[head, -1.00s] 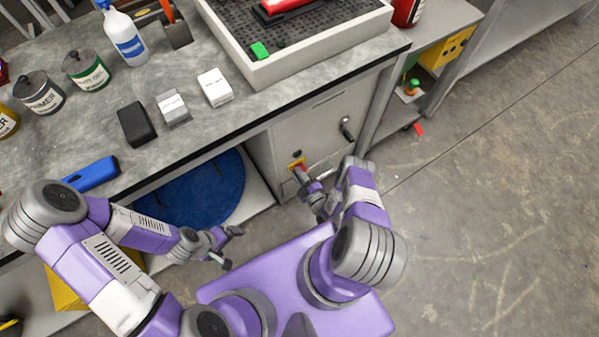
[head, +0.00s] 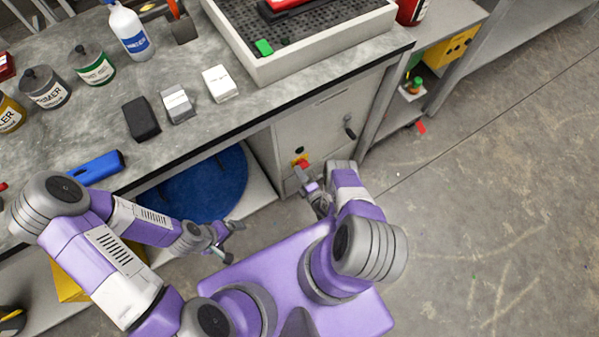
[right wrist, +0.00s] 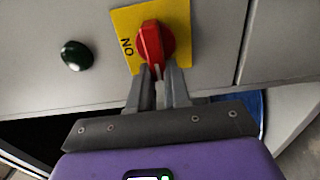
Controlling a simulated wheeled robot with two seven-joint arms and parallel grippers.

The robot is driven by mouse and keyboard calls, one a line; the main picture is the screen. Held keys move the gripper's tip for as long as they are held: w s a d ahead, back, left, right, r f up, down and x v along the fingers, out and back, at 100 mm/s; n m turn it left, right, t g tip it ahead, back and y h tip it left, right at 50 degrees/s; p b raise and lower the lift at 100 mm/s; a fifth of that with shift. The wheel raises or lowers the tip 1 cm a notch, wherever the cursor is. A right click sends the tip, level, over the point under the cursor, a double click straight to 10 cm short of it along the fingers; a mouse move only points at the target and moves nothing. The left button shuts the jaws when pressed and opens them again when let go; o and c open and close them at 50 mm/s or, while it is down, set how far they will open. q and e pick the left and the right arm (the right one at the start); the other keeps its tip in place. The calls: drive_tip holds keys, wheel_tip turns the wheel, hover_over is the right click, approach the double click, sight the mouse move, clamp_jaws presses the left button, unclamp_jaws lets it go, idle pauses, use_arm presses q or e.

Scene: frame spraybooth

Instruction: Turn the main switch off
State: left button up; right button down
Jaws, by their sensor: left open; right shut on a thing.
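The main switch is a red rotary knob (right wrist: 153,45) on a yellow plate (right wrist: 180,18), fixed to the grey cabinet front under the bench. The word ON on the plate appears turned, left of the knob in the right wrist view. The knob's grip points down between my fingers there. My right gripper (right wrist: 160,72) is shut on the knob; the fingertips cover its lower end. In the head view the knob (head: 303,163) shows small, just beyond my right gripper (head: 301,172). My left gripper (head: 232,241) is open and empty, in front of the bench.
A dark green round button (right wrist: 76,55) sits beside the plate. A dark handle (head: 349,127) is on the cabinet front. A blue round thing (head: 205,190) lies on the shelf below the bench. The floor on the right is largely clear.

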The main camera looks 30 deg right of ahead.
drive_tip(key=shift+d, duration=0.1)
idle(0.3)
drive_tip(key=c, duration=1.1)
unclamp_jaws()
drive_tip(key=shift+r, duration=0.1)
wheel_tip(320, 180, up, 10)
drive_tip(key=p, duration=0.5)
drive_tip(key=shift+p, duration=0.4)
drive_tip(key=shift+f, duration=0.2)
